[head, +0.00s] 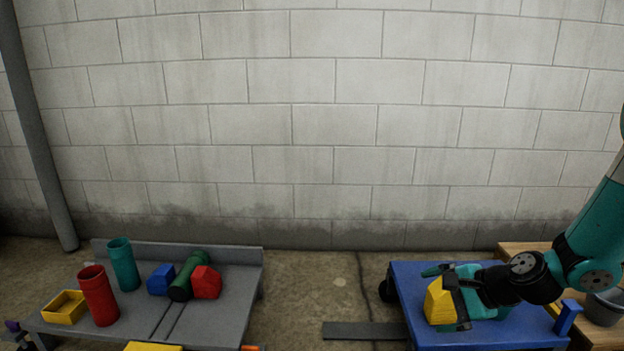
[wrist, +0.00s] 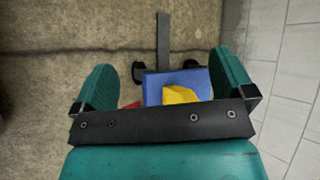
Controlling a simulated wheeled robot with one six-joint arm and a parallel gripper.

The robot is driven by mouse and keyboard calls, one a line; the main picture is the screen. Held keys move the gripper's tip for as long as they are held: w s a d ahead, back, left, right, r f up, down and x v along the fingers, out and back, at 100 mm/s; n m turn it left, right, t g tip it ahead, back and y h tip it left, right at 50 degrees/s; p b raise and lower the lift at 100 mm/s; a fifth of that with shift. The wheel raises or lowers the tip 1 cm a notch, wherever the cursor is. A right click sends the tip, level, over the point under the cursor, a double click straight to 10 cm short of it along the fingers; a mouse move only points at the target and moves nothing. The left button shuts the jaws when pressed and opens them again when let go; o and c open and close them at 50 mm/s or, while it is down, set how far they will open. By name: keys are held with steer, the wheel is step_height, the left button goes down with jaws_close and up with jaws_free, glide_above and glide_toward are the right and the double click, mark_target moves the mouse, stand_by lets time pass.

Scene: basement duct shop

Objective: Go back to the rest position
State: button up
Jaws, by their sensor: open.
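My gripper (head: 446,297) is on the right of the head view, over the blue cart top (head: 500,336). In the wrist view its teal fingers stand wide apart, with my gripper (wrist: 167,84) empty between the tips. A yellow block (head: 437,303) shows at the gripper in the head view. In the wrist view the yellow block (wrist: 178,95) appears against the blue surface (wrist: 153,88), partly hidden by the dark bar of my gripper. I cannot tell whether the gripper touches it.
A grey cart (head: 215,318) at left carries a red cylinder (head: 98,296), a teal cylinder (head: 123,264), a yellow tray (head: 64,309), a blue block (head: 160,280), a green cylinder (head: 186,277) and a red block (head: 206,283). A dark plank (head: 364,331) lies between the carts. A grey bucket (head: 604,308) stands far right.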

steer(key=s+a+r+n+g, duration=0.4)
steer(key=s+a+r+n, duration=0.5)
steer(key=a+r+n, duration=0.25)
steer(key=s+a+r+n+g+h, duration=0.1)
steer(key=s+r+n, duration=0.2)
steer(key=s, duration=0.3)
steer(key=s+r+n+h+p, duration=0.1)
steer(key=s+r+n, duration=0.1)
steer(key=s+n, duration=0.25)
steer(key=s+a+r+n+g+h, duration=0.1)
steer(key=s+r+n, duration=0.2)
steer(key=s, duration=0.3)
step_height(320, 180, up, 38)
steer(key=p, duration=3.8)
steer(key=shift+d+f, duration=0.15)
steer(key=shift+d, duration=0.1)
